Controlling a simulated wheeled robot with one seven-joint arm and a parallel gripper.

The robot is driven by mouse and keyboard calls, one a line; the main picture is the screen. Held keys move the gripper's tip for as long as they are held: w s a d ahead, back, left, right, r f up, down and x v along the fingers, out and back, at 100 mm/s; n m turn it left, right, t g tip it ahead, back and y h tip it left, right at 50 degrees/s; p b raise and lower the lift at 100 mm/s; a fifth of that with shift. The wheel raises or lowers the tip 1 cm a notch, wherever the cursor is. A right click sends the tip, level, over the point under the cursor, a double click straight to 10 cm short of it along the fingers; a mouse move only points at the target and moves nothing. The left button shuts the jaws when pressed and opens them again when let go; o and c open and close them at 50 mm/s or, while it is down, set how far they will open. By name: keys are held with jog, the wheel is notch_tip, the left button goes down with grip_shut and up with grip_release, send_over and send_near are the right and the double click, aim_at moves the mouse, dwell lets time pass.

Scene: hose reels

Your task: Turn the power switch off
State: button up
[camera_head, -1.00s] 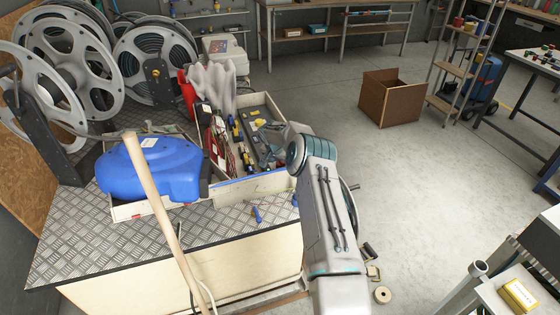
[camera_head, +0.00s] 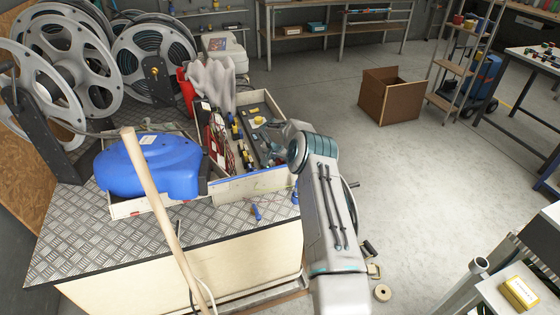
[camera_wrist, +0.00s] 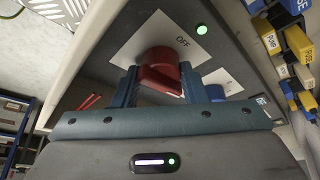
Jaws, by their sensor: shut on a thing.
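In the wrist view a red rotary power switch (camera_wrist: 160,66) sits on a white plate (camera_wrist: 143,38) marked OFF. My gripper (camera_wrist: 158,76) has a teal finger on each side of the red knob and is shut on it. The fingers and the knob's own body hide part of the plate, and I cannot tell which way the knob points. A small green light (camera_wrist: 201,29) glows on the panel beside the plate. In the head view my arm reaches to the right side of the bench, and the switch is hidden there.
A second label with a blue part (camera_wrist: 215,91) lies close to the right finger. Yellow and blue labelled items (camera_wrist: 298,42) are at the right.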

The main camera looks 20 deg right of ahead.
jog(key=n+y+b, duration=0.1)
jog(key=n+b, duration=0.1)
jog(key=b, duration=0.1)
jog(key=shift+f+n+t+b, duration=0.15)
jog(key=shift+n+t+b, duration=0.2)
jog(key=shift+n+t, duration=0.05)
jog(key=n+y+b, duration=0.1)
jog(key=n, duration=0.1)
jog(key=n+y+b, duration=0.1)
jog(key=n+b, duration=0.1)
jog(key=n, duration=0.1)
jog(key=shift+d+t+b, duration=0.15)
jog(key=shift+t+b, duration=0.15)
jog(key=n+y+b, duration=0.1)
jog(key=n, duration=0.4)
jog(key=shift+w+d+r+y+b, duration=0.1)
jog(key=shift+r+y+b, duration=0.1)
jog(key=shift+y+b, duration=0.2)
jog(key=shift+n+g+y, duration=0.35)
jog(key=shift+n, duration=0.75)
jog(key=shift+n+g+y, duration=0.35)
jog(key=shift+n, duration=0.75)
jog(key=shift+b, duration=0.3)
jog(key=o, duration=0.9)
jog(key=shift+o, duration=0.2)
jog(key=shift+d, duration=0.15)
